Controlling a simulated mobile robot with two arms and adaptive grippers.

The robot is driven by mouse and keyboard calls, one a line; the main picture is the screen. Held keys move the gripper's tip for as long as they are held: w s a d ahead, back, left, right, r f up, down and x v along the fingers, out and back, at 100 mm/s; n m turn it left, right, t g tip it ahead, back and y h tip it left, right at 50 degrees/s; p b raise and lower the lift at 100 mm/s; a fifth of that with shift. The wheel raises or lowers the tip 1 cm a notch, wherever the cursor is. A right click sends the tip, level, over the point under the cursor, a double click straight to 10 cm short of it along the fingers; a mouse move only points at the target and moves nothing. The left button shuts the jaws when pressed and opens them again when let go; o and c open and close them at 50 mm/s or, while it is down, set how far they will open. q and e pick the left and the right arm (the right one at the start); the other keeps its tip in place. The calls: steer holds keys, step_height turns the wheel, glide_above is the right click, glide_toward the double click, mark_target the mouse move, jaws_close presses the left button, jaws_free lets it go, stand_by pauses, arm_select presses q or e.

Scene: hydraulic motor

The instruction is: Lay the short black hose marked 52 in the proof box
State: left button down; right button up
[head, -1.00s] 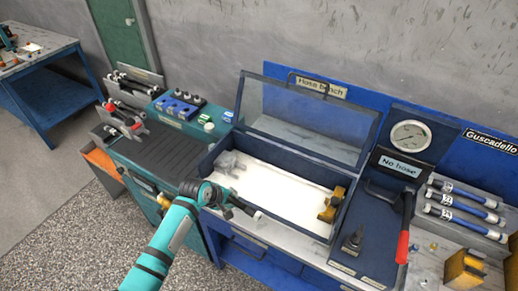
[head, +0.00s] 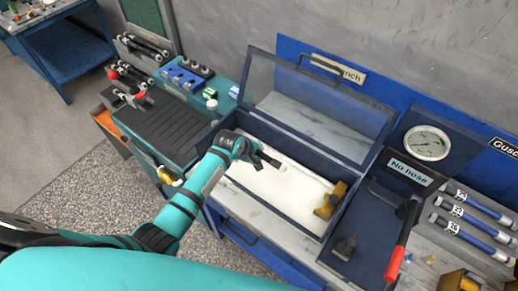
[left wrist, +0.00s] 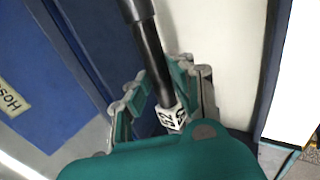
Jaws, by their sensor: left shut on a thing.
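My left gripper (head: 262,157) is over the left part of the open proof box (head: 286,222), which has a pale floor and a raised clear lid (head: 318,108). In the left wrist view my left gripper (left wrist: 165,95) is shut on a short black hose (left wrist: 148,50) with a white tag (left wrist: 172,118) that reads 52. The hose runs up past the fingertips, and its far end is cut off in that view. Whether the hose touches the box floor, I cannot tell. A brass fitting (head: 330,201) sits at the box's right end; the grey fitting at the left is hidden behind my gripper. My right gripper is not in view.
A gauge (head: 428,143) and a "No hose" sign (head: 410,172) stand right of the box, with a red-handled lever (head: 395,263) below. Blue hoses (head: 478,205) lie at the far right. A ribbed black mat (head: 165,128) is on the left bench.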

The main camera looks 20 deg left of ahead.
arm_select(q)
steer(key=shift+w+f+b, duration=0.2)
steer(key=shift+f+b, duration=0.8)
steer(key=shift+f, duration=0.2)
step_height(320, 180, down, 3)
steer(key=b, duration=0.3)
steer(key=shift+w+d+f, duration=0.1)
steer(key=shift+w+f, duration=0.05)
steer(key=shift+f+b, duration=0.45)
steer(key=shift+f, duration=0.2)
steer(key=shift+p, duration=0.35)
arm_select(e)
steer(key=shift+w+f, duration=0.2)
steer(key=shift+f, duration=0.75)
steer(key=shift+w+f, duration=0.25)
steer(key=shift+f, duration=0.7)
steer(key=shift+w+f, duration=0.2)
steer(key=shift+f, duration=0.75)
arm_select(q)
steer(key=shift+f+b, duration=0.35)
steer(key=shift+f, duration=0.2)
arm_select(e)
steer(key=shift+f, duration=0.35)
